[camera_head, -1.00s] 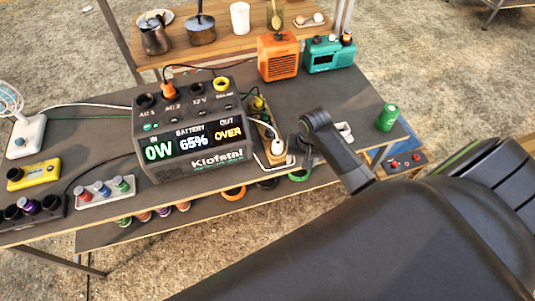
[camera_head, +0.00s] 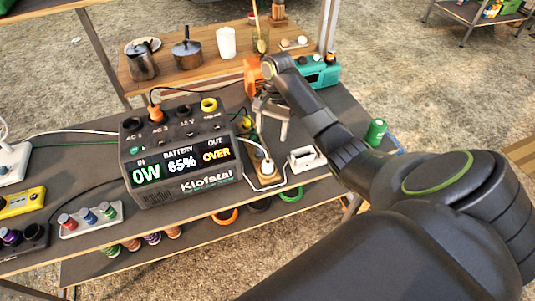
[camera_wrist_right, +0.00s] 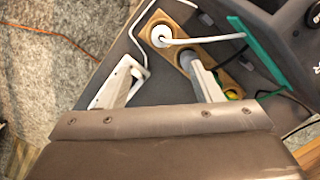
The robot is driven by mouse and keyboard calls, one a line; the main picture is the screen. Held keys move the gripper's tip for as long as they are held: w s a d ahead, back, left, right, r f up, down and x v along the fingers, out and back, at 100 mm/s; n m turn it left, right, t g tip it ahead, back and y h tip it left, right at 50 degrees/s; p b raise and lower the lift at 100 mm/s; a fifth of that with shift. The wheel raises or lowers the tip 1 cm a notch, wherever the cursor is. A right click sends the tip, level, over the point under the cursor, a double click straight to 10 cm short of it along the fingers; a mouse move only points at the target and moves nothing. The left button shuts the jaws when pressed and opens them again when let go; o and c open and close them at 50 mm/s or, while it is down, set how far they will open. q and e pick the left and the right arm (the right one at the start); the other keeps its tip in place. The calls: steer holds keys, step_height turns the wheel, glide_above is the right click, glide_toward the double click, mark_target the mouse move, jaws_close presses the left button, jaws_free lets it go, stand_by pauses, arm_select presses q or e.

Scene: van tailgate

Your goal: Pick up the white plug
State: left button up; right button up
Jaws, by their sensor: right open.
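The white plug (camera_head: 267,167) sits upright in the near end of a wooden power strip (camera_head: 260,151), beside the power station. In the right wrist view the plug (camera_wrist_right: 161,37) has a white cord leading off to the right. My right gripper (camera_head: 271,131) is open and empty, above and a little behind the plug in the head view. In the wrist view its fingers (camera_wrist_right: 162,66) stand apart, with the plug just beyond the gap between their tips. The gripper does not appear to touch the plug. My left gripper is not in view.
The power station (camera_head: 175,160) stands left of the strip. A white block-like item (camera_head: 306,158) lies right of it. A green can (camera_head: 376,131), an orange box (camera_head: 251,75) and a teal radio (camera_head: 318,72) are nearby. White cable loops around the strip.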

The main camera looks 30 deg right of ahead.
mark_target(268, 161)
steer(key=f+b, duration=0.2)
steer(key=f, duration=0.1)
steer(key=a+f+b, duration=0.1)
steer(key=f+b, duration=0.2)
steer(key=f, duration=0.1)
steer(key=f+b, duration=0.3)
steer(key=shift+s+a+f, duration=0.15)
steer(key=shift+s+a, duration=0.05)
steer(key=shift+s, duration=0.2)
steer(key=shift+s+a+f, duration=0.1)
steer(key=shift+a+f, duration=0.1)
steer(key=shift+f, duration=0.75)
steer(key=shift+a+f, duration=0.2)
steer(key=shift+f, duration=0.75)
steer(key=c, duration=1.1)
steer(key=shift+o, duration=0.2)
steer(key=shift+r, duration=0.1)
